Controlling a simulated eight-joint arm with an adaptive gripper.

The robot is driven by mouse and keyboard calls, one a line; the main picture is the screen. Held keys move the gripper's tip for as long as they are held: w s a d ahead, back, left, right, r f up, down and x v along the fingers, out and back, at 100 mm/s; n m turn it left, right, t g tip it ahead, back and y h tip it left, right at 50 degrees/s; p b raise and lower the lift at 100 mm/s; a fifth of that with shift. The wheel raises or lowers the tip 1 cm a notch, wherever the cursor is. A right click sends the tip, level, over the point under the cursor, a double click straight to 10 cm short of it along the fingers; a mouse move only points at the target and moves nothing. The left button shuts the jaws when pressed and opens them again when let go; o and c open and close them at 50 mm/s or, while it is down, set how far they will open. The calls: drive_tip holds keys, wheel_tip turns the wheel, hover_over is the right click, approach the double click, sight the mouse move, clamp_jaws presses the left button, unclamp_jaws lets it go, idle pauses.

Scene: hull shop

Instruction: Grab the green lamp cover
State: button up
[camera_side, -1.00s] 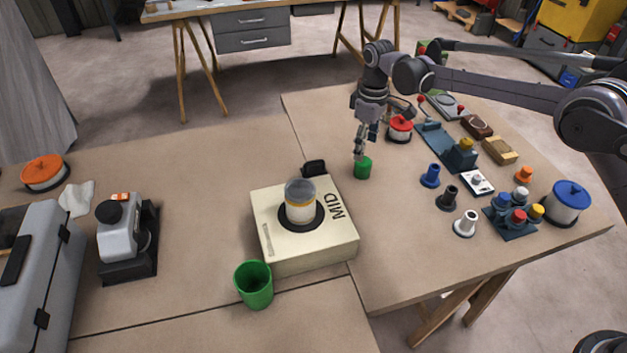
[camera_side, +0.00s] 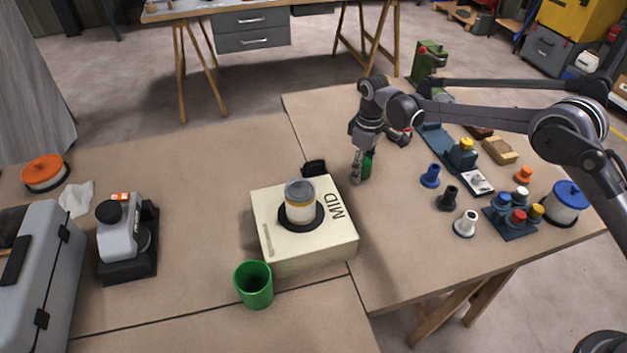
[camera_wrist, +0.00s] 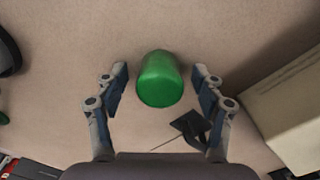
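The green lamp cover (camera_wrist: 160,80) is a small green cup-shaped piece standing on the table. In the wrist view it sits between the two open fingers of my gripper (camera_wrist: 160,88), with a gap on each side. In the side view my gripper (camera_side: 361,170) is down at table height around the lamp cover (camera_side: 368,165), and a finger hides part of it. My gripper is open and holds nothing.
A cream box marked MID (camera_side: 310,250) with a jar (camera_side: 299,203) on top stands left of my gripper. A larger green cup (camera_side: 254,286) is in front. Blue (camera_side: 430,176), black (camera_side: 449,198) and white (camera_side: 466,223) pieces stand to the right.

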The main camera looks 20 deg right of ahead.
drive_tip(key=c, duration=0.9)
drive_tip(key=shift+c, duration=0.2)
drive_tip(key=shift+r, duration=0.15)
